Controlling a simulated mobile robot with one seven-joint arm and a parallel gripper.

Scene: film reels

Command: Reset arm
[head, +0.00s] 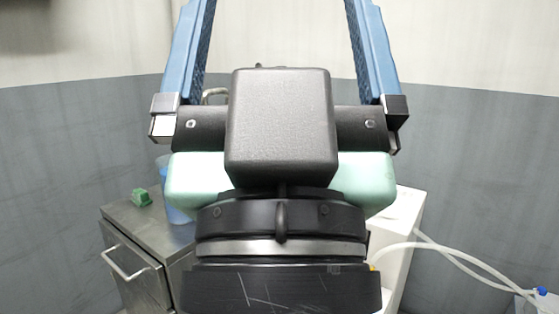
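My gripper (277,30) fills the middle of the head view, pointing up. Its two blue fingers stand wide apart, one at the left and one at the right, and run out of the top of the frame. Their tips are cut off. Only the wall shows between them, and I see nothing held. The black gripper body and wrist hide much of what is behind.
A grey metal cabinet (140,240) with a handle stands at the lower left. On it are a small green block (141,197) and a blue container (180,210), partly hidden. A white unit (405,225) with pale hoses (450,255) stands at the right. A blue-capped item (542,296) is at the lower right.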

